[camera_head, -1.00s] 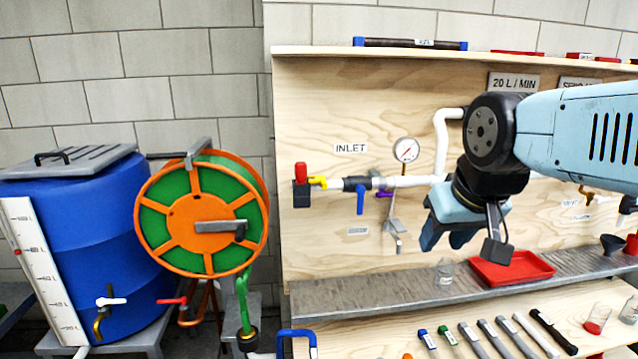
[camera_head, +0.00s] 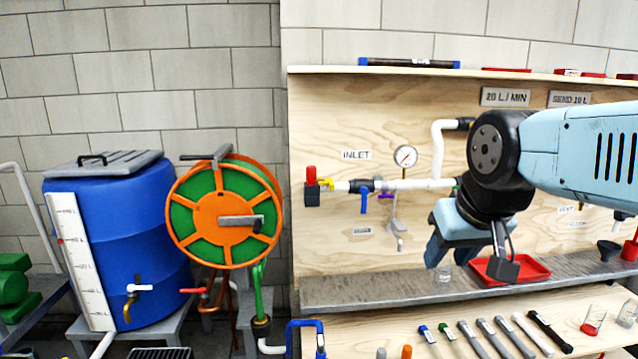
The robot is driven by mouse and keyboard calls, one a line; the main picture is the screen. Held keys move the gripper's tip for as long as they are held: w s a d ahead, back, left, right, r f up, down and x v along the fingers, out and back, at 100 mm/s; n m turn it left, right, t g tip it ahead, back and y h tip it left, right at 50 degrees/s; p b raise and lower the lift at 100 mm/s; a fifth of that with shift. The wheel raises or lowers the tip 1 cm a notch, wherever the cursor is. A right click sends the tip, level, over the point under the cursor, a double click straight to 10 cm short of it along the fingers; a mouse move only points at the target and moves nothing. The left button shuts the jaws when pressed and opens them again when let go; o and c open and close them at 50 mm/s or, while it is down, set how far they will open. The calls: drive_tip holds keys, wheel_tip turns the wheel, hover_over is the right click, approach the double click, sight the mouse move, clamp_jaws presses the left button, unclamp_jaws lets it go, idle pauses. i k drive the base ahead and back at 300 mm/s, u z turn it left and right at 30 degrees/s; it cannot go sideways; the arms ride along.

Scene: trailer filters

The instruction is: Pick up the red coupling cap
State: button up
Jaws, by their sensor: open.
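A red cap (camera_head: 311,175) stands upright on top of a dark block-shaped fitting (camera_head: 312,195) at the left end of the inlet pipe, on the wooden panel; I take it for the coupling cap. My gripper (camera_head: 450,254) is in front of the panel, to the right of the cap and lower in the picture. It points down, open, with nothing visible between its fingers. The gap between gripper and cap is wide. Part of the pipework behind my arm is hidden.
A yellow handle (camera_head: 326,184), blue valve lever (camera_head: 364,201) and gauge (camera_head: 405,157) sit close right of the cap. The orange-green hose reel (camera_head: 222,216) and blue barrel (camera_head: 115,240) stand left. A red tray (camera_head: 525,268) and several tools lie below.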

sight(311, 173)
drive_tip(key=u, duration=0.1)
drive_tip(key=i, duration=0.95)
drive_tip(key=z, duration=0.1)
